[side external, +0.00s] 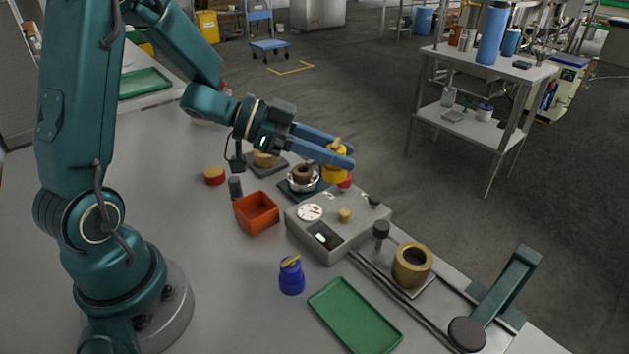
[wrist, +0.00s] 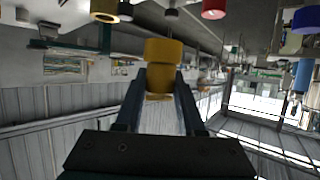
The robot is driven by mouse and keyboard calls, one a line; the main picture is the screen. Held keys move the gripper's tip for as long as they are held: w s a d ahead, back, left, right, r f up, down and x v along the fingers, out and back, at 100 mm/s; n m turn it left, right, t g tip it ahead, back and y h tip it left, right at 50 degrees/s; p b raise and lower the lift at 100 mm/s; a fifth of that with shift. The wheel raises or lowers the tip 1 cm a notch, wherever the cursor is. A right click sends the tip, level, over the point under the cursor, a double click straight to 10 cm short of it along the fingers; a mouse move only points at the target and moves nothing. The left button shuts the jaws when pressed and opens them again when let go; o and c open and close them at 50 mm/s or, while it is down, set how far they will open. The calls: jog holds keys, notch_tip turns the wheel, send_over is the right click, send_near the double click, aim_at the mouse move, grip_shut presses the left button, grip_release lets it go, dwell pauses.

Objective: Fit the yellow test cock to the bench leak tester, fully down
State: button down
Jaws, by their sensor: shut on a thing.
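The yellow test cock (side external: 335,173) is between the two blue fingers of my gripper (side external: 343,156), held in the air above the back of the grey box. In the wrist view the yellow test cock (wrist: 164,50) sits between the fingertips of my gripper (wrist: 160,78). The grey box with a dial and a small display looks like the bench leak tester (side external: 318,240). It has a brass knob (side external: 344,215) on top. Its port cannot be told for certain. The cock is apart from the box, above and behind it.
A brass collar (side external: 411,266) and a dark lever (side external: 507,286) stand right. A round brown-and-metal fitting (side external: 303,177) is behind the bin. A red-topped piece (side external: 214,176) stands left.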

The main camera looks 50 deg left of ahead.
jog(key=shift+w+d+r+m+h, duration=0.15)
jog(key=shift+d+r, duration=0.1)
jog(key=shift+d, duration=0.35)
jog(key=shift+w+d+r+m+h, duration=0.1)
jog(key=shift+d+r+m+h, duration=0.1)
jog(key=shift+d, duration=0.4)
jog(key=shift+s+d+g, duration=0.1)
jog(key=shift+d+g, duration=0.15)
jog(key=shift+g, duration=0.15)
send_over(345, 212)
jog(key=shift+f, duration=3)
jog(key=shift+f, duration=1.35)
grip_release()
